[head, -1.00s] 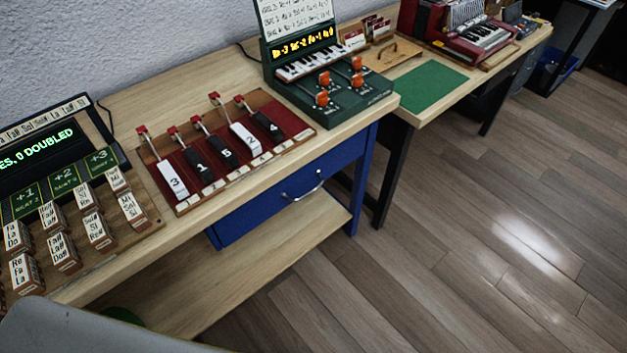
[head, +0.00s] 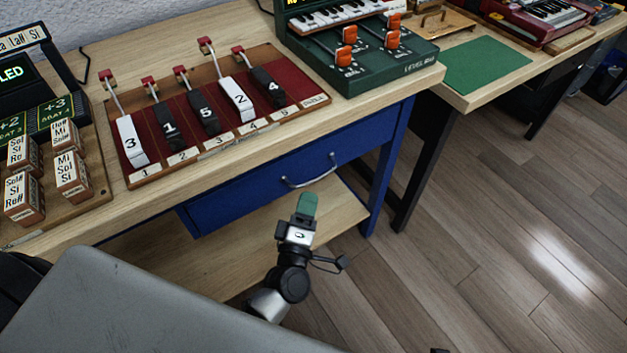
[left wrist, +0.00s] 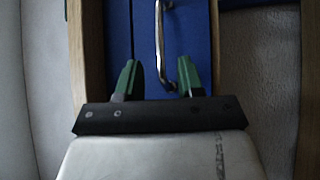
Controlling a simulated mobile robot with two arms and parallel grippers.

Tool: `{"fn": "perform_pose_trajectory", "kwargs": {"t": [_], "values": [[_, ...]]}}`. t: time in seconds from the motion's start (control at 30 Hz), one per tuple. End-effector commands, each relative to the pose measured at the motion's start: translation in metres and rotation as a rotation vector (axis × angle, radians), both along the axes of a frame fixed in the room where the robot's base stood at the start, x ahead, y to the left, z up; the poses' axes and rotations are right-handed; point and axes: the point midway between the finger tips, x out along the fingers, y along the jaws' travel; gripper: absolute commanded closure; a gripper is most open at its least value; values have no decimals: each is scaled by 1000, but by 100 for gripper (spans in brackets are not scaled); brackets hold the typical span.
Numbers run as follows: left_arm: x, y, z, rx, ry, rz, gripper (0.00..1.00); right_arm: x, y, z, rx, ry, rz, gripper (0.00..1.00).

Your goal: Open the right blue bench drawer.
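The blue bench drawer (head: 262,178) is under the wooden bench top, with a curved metal handle (head: 310,176) on its front. Its front looks flush with the bench frame, so it appears closed. My left gripper (head: 307,203) has green fingertips and is in front of the drawer, just below the handle in the head view. In the left wrist view the two green fingers (left wrist: 159,80) are spread apart and empty. The handle (left wrist: 161,45) lies ahead of them, between their lines, and does not look gripped. My right gripper is not in view.
The bench top above carries a red board with numbered keys (head: 285,112) and a dark green console with orange knobs (head: 365,70). A lower shelf (head: 240,250) lies beneath the drawer, and a blue leg (head: 390,165) stands right of it. The floor at right is clear.

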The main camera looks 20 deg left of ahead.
Motion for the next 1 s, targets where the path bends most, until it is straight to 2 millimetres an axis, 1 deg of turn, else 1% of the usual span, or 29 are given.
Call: {"fn": "perform_pose_trajectory", "kwargs": {"t": [0.03, 0.1, 0.2, 0.3, 0.5, 0.73, 0.9, 0.97, 1.0], "values": [[11, 1, 3, 0, -3, 1, 62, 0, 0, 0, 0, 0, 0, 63], [24, 2, 6, 0, -2, 2, 62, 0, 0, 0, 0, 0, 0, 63], [39, 4, 9, 1, -1, 0, 62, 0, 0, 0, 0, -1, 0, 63], [50, 5, 10, 3, 0, 1, 62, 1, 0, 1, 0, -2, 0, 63], [60, 6, 12, 3, 1, 0, 62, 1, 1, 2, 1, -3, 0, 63], [60, 6, 12, 3, 3, -1, 62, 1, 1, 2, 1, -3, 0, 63], [60, 6, 12, 4, 3, -1, 88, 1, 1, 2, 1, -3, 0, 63], [60, 6, 12, 4, 3, -1, 98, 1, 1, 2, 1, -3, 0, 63], [60, 6, 12, 4, 3, -1, 100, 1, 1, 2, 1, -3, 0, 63]]}}
